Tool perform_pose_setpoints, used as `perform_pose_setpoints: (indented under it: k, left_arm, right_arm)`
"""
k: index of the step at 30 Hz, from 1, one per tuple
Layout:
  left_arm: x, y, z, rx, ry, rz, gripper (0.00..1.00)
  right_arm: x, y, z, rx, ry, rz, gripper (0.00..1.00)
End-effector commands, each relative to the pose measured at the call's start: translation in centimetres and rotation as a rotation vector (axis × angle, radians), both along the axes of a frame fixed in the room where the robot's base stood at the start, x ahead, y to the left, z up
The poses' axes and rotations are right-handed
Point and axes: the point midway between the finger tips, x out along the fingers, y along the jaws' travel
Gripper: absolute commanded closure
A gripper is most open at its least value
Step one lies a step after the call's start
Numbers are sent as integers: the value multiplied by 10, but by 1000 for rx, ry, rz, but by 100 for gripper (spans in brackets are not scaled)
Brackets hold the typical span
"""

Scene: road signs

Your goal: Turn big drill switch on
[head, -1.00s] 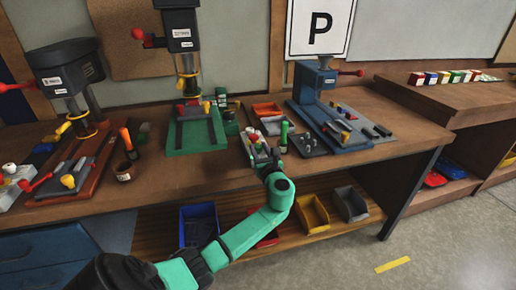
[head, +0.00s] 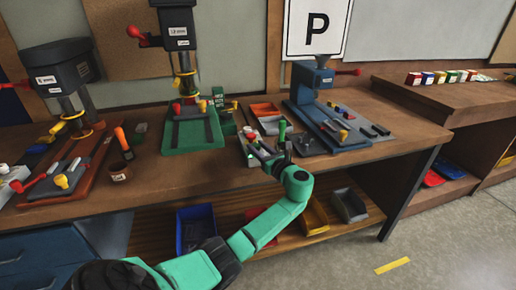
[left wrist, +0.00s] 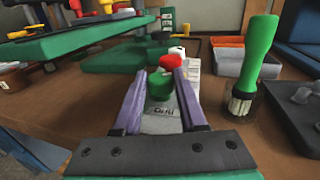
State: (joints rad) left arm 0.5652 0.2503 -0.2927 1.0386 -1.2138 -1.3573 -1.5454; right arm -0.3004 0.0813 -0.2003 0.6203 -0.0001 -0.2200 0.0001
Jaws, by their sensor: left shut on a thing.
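A light grey control box (left wrist: 188,112) with a printed label lies on the workbench. In the left wrist view, a green knob-like switch (left wrist: 158,86) and a red knob (left wrist: 170,62) show on it. My left gripper (left wrist: 160,76) has its two purple fingers closed around the green switch; the fingers hide its sides. In the head view my left gripper (head: 267,158) is over the box (head: 250,146). A tall drill press on a green base (head: 191,134) stands to the left behind it. My right gripper is not in view.
A green-handled brush (left wrist: 258,62) stands close to the right of my fingers. Grey and orange trays (head: 265,110) are behind. A blue machine (head: 318,78) stands to the right, and another drill press (head: 62,70) at far left. The bench front is mostly clear.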

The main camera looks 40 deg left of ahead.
Motion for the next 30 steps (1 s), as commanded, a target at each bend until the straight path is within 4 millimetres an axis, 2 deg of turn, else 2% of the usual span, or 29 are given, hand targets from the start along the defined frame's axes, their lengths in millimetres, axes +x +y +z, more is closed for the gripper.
perform_pose_setpoints:
  k: [1,2,3,14,17,24,30]
  left_arm:
    - [0,0,1,0,-2,0,47]
    - [0,0,1,0,-2,0,36]
    - [0,0,1,1,-1,0,29]
    - [-1,-5,-1,0,-1,-3,29]
    - [-6,-21,-1,-2,-3,-5,29]
    - [-29,-88,-3,-4,-3,-4,29]
    - [-44,-129,-2,-3,-1,-2,29]
  right_arm:
    - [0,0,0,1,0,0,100]
    - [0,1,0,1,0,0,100]
    - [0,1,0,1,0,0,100]
    - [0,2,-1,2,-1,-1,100]
    - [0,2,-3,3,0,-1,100]
    - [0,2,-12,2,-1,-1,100]
    - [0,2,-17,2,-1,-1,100]
